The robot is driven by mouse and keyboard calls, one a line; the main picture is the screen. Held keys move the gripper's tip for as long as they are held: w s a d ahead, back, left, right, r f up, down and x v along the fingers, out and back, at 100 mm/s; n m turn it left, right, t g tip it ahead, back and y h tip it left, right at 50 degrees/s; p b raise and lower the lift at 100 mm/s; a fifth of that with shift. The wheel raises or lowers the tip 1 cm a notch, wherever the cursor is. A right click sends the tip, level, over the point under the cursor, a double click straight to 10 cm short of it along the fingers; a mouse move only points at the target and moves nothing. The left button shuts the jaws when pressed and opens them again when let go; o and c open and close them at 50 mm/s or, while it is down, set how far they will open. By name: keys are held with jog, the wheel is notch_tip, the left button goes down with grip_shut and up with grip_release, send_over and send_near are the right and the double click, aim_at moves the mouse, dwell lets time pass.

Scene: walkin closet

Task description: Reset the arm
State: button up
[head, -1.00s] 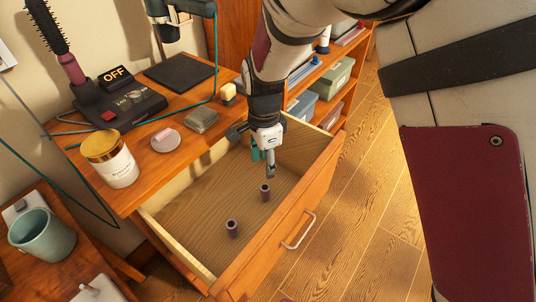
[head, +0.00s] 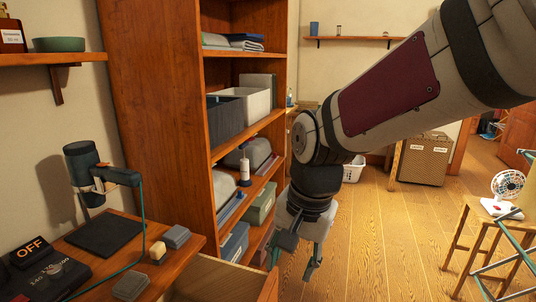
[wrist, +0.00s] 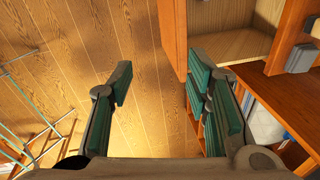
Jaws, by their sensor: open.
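My gripper (head: 312,262) hangs from my raised arm in front of the shelf unit in the head view, pointing down. In the wrist view my gripper (wrist: 160,85) has its two green-padded fingers spread wide, with nothing between them but the wooden floor below. The open drawer (head: 210,278) shows only in part at the bottom of the head view, left of my gripper. The drawer (wrist: 228,32) also shows at the upper right of the wrist view, apart from the fingers. The inside bottom of the drawer is mostly out of the head view.
A tall shelf unit (head: 155,120) with bins and folded cloth stands behind my gripper. The desk top (head: 185,262) holds a dark mat (head: 105,234) and small blocks. A stool with a fan (head: 507,187) stands at the right. The floor (head: 375,245) between is clear.

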jog(key=s+d+r+n+t+p, duration=0.1)
jog(key=s+d+r+n+p, duration=0.1)
jog(key=s+d+r, duration=0.3)
jog(key=s+d+r+n+t+h+p, duration=0.1)
jog(key=s+d+r+n+p, duration=0.2)
jog(key=s+d, duration=0.7)
jog(key=s+r, duration=0.2)
jog(key=s, duration=0.1)
jog(key=shift+s+r+t, duration=0.2)
jog(key=shift+s+t, duration=0.15)
jog(key=shift+t, duration=0.05)
jog(key=shift+d, duration=0.1)
